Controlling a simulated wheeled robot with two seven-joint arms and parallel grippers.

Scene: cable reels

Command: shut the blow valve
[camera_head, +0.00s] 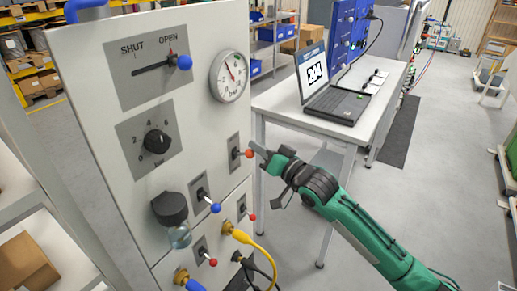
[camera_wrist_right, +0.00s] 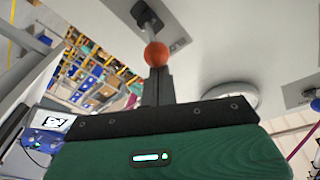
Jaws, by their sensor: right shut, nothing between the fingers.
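A pale upright panel (camera_head: 95,130) carries a plate (camera_head: 145,88) marked SHUT and OPEN. Its dark lever ends in a blue knob (camera_head: 184,62) at the right, below the word OPEN. No label reading "blow" is legible. My right gripper (camera_head: 259,154) is shut and empty at the panel's right edge, beside a small lever with a red ball (camera_head: 249,153). In the right wrist view the closed fingers (camera_wrist_right: 157,84) point at an orange-red ball (camera_wrist_right: 156,54) and sit very close to it; I cannot tell whether they touch. My left gripper is out of view.
The panel also has a gauge (camera_head: 230,76), a black dial (camera_head: 157,142), a dark knob (camera_head: 170,208) and several small ball-tipped levers. A yellow cable (camera_head: 262,250) hangs below. A white table (camera_head: 375,120) with a laptop (camera_head: 335,100) stands behind my right arm. Floor at right is clear.

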